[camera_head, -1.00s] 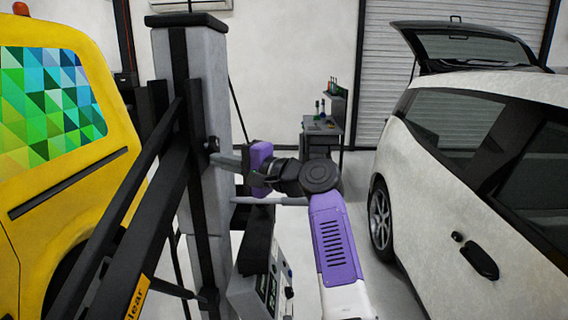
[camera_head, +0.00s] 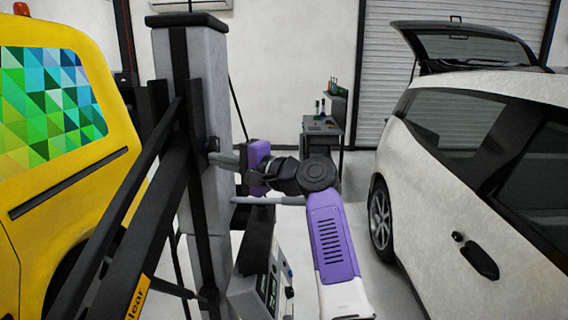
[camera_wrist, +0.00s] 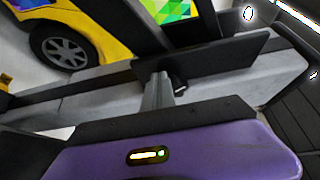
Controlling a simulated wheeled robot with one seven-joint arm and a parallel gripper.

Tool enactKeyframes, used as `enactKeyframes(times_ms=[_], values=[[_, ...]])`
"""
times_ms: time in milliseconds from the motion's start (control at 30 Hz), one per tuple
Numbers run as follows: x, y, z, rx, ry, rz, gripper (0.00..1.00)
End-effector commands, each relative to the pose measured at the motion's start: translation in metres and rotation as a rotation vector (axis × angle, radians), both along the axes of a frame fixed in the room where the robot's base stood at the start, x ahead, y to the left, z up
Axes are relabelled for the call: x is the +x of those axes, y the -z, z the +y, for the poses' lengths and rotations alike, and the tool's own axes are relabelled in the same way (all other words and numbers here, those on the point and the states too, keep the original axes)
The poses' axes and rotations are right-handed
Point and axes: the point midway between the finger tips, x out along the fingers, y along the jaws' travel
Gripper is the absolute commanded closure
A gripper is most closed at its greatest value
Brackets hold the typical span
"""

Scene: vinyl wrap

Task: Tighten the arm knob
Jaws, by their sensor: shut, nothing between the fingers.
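A small dark knob (camera_head: 213,143) sits on the side of the tall grey column (camera_head: 205,90), just above my fingertips in the head view. It also seems to show in the wrist view as a small dark part (camera_wrist: 181,88) just right of my fingers. My gripper (camera_head: 214,158) is shut and empty, its grey fingers pointing left at the column. In the wrist view my gripper (camera_wrist: 157,78) reaches up from its purple body, close beside the knob. I cannot tell whether the fingers touch it.
Black slanted bars (camera_head: 150,200) stand left of the column. A grey box with a screen (camera_head: 262,288) hangs below my arm. A yellow vehicle (camera_head: 45,190) is at left and a white car (camera_head: 430,190) at right. A small workbench (camera_head: 322,128) stands at the back.

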Motion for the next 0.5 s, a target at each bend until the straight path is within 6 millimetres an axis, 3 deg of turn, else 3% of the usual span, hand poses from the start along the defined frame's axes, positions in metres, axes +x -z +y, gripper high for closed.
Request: enactKeyframes(times_ms=[500], values=[[-0.0025,-0.0108,-0.0005,0.001,0.002,-0.001,1.00]])
